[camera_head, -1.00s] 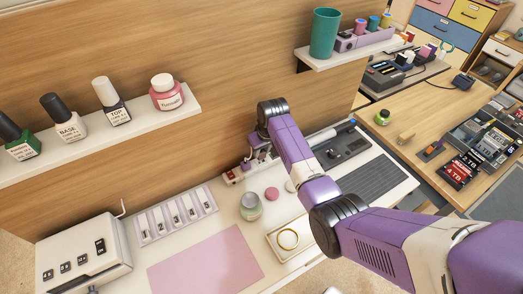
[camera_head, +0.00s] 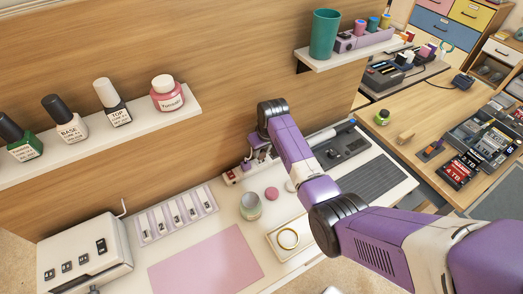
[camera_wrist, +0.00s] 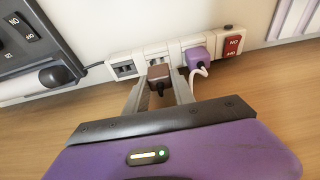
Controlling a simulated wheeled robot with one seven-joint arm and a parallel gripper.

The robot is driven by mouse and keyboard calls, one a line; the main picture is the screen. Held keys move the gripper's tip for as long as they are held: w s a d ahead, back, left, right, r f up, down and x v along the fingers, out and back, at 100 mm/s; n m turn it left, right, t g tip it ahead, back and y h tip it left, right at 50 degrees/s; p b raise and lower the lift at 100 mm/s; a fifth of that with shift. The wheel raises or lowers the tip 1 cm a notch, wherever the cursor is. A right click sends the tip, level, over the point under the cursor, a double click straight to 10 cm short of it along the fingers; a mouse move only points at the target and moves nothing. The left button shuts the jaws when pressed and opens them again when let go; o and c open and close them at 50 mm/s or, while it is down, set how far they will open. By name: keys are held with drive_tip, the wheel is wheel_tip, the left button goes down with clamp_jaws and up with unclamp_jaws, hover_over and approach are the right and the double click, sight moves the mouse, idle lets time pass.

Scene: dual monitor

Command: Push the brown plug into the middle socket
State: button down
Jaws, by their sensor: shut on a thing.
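The white power strip (camera_wrist: 185,48) runs along the board's edge in the wrist view; its left end (camera_head: 232,176) shows in the head view. A brown plug (camera_wrist: 158,74) is at its middle socket, between the fingertips of my gripper (camera_wrist: 159,84). My gripper is shut on it. The contact face is hidden, so I cannot tell how deep the plug sits. A purple plug (camera_wrist: 197,60) with a white cord is in the socket to the right. The left socket (camera_wrist: 125,70) is empty. In the head view my gripper (camera_head: 259,154) is mostly hidden by my arm.
A red rocker switch (camera_wrist: 233,45) is at the strip's right end. A dark device (camera_wrist: 35,45) with a cable lies left of the strip. In the head view, a jar (camera_head: 250,207), a pink disc (camera_head: 271,193) and a tray (camera_head: 288,240) stand near my arm.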

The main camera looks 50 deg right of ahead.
sight(262, 153)
drive_tip(key=shift+f+b, duration=1.05)
drive_tip(key=shift+f, duration=0.35)
drive_tip(key=c, duration=1)
unclamp_jaws()
drive_tip(key=shift+v, duration=3.9)
